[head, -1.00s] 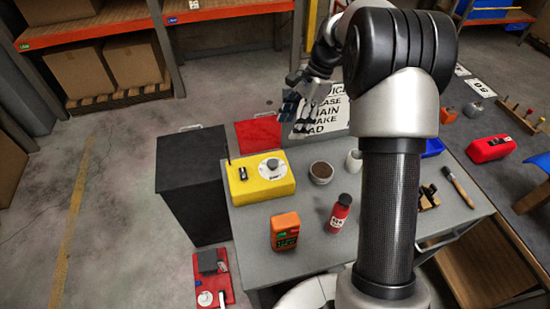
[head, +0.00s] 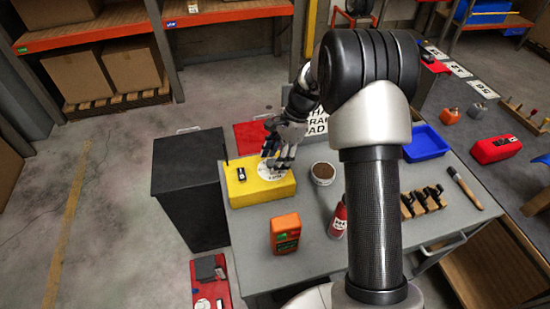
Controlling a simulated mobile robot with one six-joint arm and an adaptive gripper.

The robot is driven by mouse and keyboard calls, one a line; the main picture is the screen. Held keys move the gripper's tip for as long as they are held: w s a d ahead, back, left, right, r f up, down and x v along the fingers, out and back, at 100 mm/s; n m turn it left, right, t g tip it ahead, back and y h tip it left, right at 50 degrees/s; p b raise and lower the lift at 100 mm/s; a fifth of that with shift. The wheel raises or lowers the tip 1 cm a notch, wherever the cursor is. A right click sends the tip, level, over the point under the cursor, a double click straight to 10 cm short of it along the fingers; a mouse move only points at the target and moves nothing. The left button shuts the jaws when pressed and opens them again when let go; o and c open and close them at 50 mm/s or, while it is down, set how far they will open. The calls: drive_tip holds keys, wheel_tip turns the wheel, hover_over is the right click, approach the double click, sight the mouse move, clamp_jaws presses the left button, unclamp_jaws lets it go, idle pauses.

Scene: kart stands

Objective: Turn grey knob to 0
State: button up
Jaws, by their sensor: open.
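A yellow box (head: 250,190) sits at the far left of the grey table. A white round dial plate (head: 268,175) is on its top face, right of a small black switch (head: 241,174). The grey knob in the middle of the dial is hidden behind my gripper. My gripper (head: 275,165) is open and points down over the dial. I cannot tell whether its fingers touch the knob. The dial's marks are too small to read.
An orange meter (head: 285,233), a red bottle (head: 339,218) and a bowl of brown grains (head: 323,173) stand on the table near the box. A blue tray (head: 427,144), black clamps on a wooden block (head: 423,202) and a brush (head: 464,187) lie to the right. A black cabinet (head: 188,190) stands left.

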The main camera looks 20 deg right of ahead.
drive_tip(key=shift+c, duration=0.6)
drive_tip(key=c, duration=0.9)
drive_tip(key=shift+c, duration=0.2)
drive_tip(key=shift+r+n+p, duration=0.1)
drive_tip(key=shift+n+p, duration=0.2)
drive_tip(key=shift+p, duration=0.1)
drive_tip(key=n+g+p, duration=0.1)
drive_tip(key=n+p, duration=0.1)
drive_tip(key=shift+w+r+n+p, duration=0.1)
drive_tip(key=shift+n+p, duration=0.2)
drive_tip(key=shift+p, duration=0.05)
drive_tip(key=n+p, duration=0.1)
drive_tip(key=n, duration=0.1)
drive_tip(key=n+g+h+p, duration=0.1)
drive_tip(key=shift+w+a+n, duration=0.15)
drive_tip(key=shift+n, duration=0.25)
drive_tip(key=n+h+p, duration=0.1)
drive_tip(key=n, duration=0.1)
drive_tip(key=n+g+p, duration=0.1)
drive_tip(key=n, duration=0.1)
drive_tip(key=shift+w+a+h, duration=0.1)
drive_tip(key=shift+a+h, duration=0.05)
drive_tip(key=shift+h, duration=0.25)
drive_tip(key=n, duration=0.2)
drive_tip(key=n+h, duration=0.1)
drive_tip(key=n, duration=0.1)
drive_tip(key=shift+a+n+g+h+p, duration=0.15)
drive_tip(key=shift+n+g+h+p, duration=0.15)
drive_tip(key=shift+p, duration=0.1)
